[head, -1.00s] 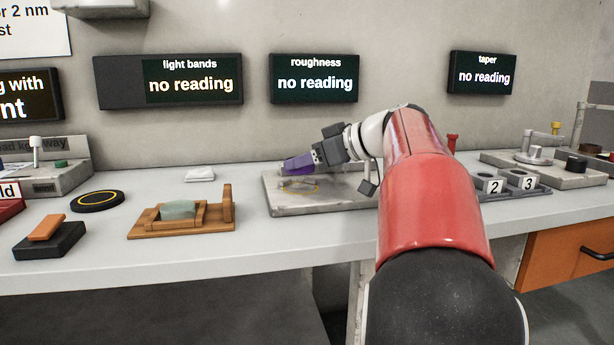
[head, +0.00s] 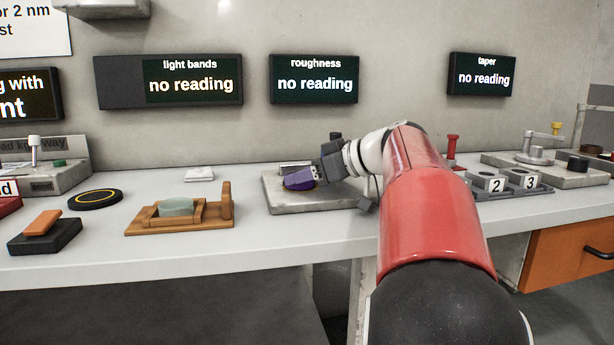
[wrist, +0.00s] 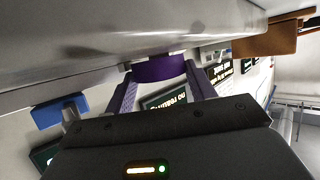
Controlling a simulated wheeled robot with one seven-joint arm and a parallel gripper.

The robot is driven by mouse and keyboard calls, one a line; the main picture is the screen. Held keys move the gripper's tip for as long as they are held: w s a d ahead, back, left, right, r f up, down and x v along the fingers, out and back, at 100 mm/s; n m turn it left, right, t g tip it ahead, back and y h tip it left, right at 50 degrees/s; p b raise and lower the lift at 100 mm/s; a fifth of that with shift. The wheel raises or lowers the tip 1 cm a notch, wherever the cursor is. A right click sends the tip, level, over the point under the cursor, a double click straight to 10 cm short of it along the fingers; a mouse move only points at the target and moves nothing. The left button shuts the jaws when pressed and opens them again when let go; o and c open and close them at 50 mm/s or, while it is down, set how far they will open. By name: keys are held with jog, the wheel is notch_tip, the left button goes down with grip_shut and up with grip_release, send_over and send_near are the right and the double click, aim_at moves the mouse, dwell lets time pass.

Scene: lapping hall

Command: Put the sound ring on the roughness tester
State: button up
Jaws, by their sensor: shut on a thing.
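The roughness tester is a grey slab (head: 330,200) on the bench below the roughness display (head: 314,78), which reads "no reading". My gripper (head: 300,181) is low over the left part of the slab. In the wrist view my gripper (wrist: 160,78) has its two purple fingers shut on a dark purple, round-sided piece, the ring (wrist: 158,68). The ring is close under the grey surface in that tilted view; whether it touches cannot be told. In the head view the fingers mostly hide the ring and the yellow circle on the slab.
A wooden fixture with a pale green block (head: 178,207) stands left of the slab. A black disc with a yellow ring (head: 95,199) and an orange-topped black block (head: 44,231) lie further left. Bare bench lies between fixture and slab.

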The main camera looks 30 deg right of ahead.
jog(key=o, duration=1.1)
jog(key=shift+f, duration=0.15)
jog(key=shift+d+r+p, duration=0.1)
jog(key=shift+r+p, duration=0.55)
jog(key=shift+p, duration=0.25)
jog(key=v, duration=1.1)
jog(key=shift+s+d+r+p, duration=0.1)
jog(key=shift+s+r+p, duration=0.1)
jog(key=shift+s+p, duration=0.15)
